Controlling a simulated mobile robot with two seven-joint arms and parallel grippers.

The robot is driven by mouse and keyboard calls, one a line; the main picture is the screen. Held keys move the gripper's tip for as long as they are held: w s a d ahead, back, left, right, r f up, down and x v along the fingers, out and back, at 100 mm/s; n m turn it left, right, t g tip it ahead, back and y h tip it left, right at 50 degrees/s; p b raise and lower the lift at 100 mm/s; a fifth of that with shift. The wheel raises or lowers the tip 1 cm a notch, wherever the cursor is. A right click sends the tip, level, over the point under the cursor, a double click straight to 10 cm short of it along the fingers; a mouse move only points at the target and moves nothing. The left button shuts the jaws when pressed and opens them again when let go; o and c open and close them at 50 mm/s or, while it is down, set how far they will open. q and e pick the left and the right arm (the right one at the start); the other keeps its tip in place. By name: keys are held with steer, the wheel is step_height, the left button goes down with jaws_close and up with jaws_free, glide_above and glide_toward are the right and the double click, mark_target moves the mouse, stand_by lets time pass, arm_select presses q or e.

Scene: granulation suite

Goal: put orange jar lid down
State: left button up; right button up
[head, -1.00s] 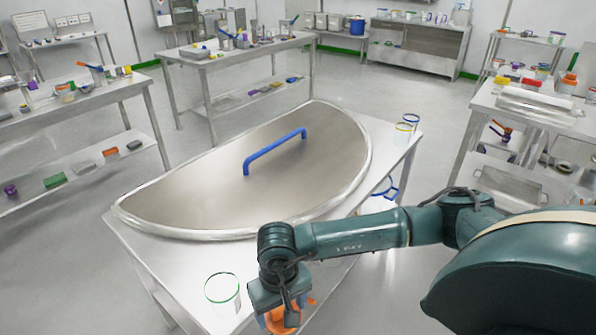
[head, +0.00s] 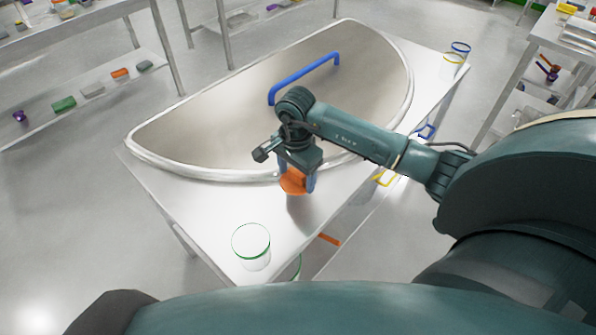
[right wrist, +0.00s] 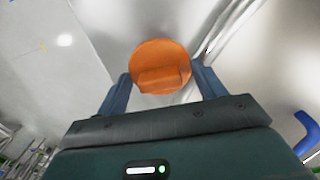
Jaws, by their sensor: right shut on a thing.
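The orange jar lid (head: 293,183) is a round orange disc with a raised bar across it, seen clearly in the right wrist view (right wrist: 160,66). My right gripper (head: 298,180) is shut on it, with a blue finger on each side of the lid. It also shows in the right wrist view (right wrist: 160,88). The lid is over the front part of the white table (head: 345,215), just in front of the large half-round metal cover. I cannot tell whether it touches the table top. My left gripper is not in view.
The half-round metal cover (head: 230,110) with a blue handle (head: 303,78) fills the table's back. A clear green-rimmed jar (head: 251,247) stands at the front left corner. The table's front strip has bare room.

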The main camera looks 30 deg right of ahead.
mark_target(296, 184)
steer(key=shift+f, duration=2)
steer(key=o, duration=0.7)
